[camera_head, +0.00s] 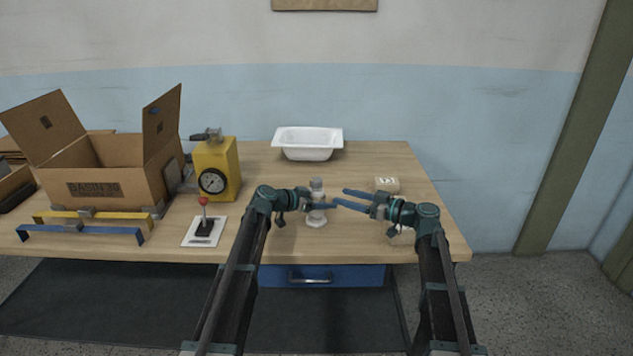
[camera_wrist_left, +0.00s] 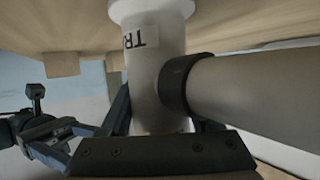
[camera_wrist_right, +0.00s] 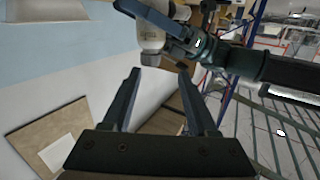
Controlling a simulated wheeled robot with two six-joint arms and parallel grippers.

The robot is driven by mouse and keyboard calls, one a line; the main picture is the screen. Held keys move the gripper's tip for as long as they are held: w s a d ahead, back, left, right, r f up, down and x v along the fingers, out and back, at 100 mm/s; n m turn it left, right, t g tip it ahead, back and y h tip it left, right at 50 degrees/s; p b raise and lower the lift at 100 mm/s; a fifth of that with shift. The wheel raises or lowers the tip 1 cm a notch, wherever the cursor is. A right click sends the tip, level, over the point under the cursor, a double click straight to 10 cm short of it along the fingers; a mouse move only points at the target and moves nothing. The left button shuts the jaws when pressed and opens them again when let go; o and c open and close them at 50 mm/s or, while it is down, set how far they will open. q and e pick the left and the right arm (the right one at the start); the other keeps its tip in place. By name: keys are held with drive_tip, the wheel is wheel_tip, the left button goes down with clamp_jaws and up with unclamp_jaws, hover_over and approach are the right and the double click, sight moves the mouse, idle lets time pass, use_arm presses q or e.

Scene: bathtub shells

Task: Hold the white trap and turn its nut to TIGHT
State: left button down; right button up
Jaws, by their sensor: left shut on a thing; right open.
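The white trap (camera_head: 317,218) stands upright on the table between my two grippers, with a greyish upper part (camera_head: 316,184). My left gripper (camera_head: 318,206) is shut on the trap's body from the left. In the left wrist view the white body (camera_wrist_left: 155,75) sits between the fingers, with a partly visible label (camera_wrist_left: 141,38), a dark ring (camera_wrist_left: 183,83) and a pale pipe leading right. I cannot tell which part is the nut; no TIGHT mark is readable. My right gripper (camera_head: 338,197) is open and empty, right of the trap; in its wrist view the trap (camera_wrist_right: 151,35) is beyond the fingers.
A white basin (camera_head: 308,145) stands behind the trap, and a small labelled block (camera_head: 386,184) lies behind my right gripper. At left are a cardboard box (camera_head: 110,189), a yellow gauge unit (camera_head: 216,165), a red-knobbed lever (camera_head: 203,225) and yellow and blue bars (camera_head: 80,233).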

sight(316, 179)
drive_tip(key=shift+t, duration=0.3)
drive_tip(key=x, duration=0.3)
drive_tip(key=r+x, duration=0.1)
drive_tip(key=x, duration=0.3)
drive_tip(key=w+x, duration=0.1)
drive_tip(key=x, duration=0.3)
drive_tip(key=shift+w+d+r, duration=0.15)
drive_tip(key=shift+w+d, duration=0.05)
drive_tip(key=shift+w, duration=0.05)
clamp_jaws()
